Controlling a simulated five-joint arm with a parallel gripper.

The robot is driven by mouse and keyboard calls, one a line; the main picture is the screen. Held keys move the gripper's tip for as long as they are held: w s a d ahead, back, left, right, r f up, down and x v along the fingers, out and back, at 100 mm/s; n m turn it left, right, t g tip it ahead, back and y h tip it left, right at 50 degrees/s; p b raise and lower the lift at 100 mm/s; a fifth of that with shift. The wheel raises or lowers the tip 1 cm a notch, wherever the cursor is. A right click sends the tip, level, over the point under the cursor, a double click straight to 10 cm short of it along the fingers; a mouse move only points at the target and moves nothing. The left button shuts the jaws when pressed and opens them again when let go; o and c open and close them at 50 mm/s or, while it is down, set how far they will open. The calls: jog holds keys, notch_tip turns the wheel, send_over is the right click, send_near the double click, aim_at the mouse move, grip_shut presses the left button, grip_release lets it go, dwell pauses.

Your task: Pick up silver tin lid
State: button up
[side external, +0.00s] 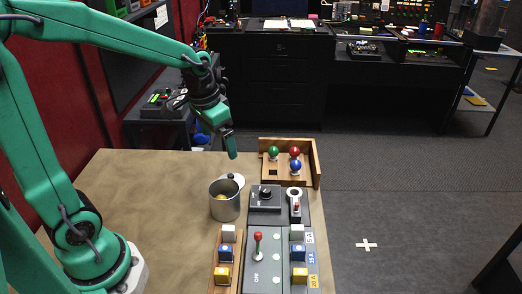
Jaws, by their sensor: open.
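The silver tin (225,210) stands upright and open on the table, with something yellow inside it. A pale round piece that looks like its lid (238,181) shows just behind the tin's rim, partly hidden by the tin. I cannot tell whether it lies flat on the table or leans on the tin. My gripper (232,156) points down above and slightly behind the lid, apart from it. Its fingers overlap in this view, and nothing shows between them.
A wooden stand with green, red and blue balls (306,178) is at the table's back right. A dark box with a knob (264,194), a box with a ring-topped lever (294,206), a red-tipped lever panel (262,275) and coloured buttons crowd the right. The table's left is mostly bare.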

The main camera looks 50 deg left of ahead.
jog(key=w+a+f, duration=0.1)
jog(key=w+f, duration=0.1)
jog(key=f, duration=0.1)
jog(key=w+a+f+g, duration=0.1)
jog(key=w+f, duration=0.1)
jog(key=f, duration=0.2)
jog(key=w+a+f+g, duration=0.1)
jog(key=w+f, duration=0.1)
jog(key=f, duration=0.1)
jog(key=shift+a+f, duration=0.25)
jog(key=shift+a, duration=0.05)
jog(key=shift+w+f, duration=0.2)
jog(key=shift+f, duration=3.65)
jog(key=c, duration=0.9)
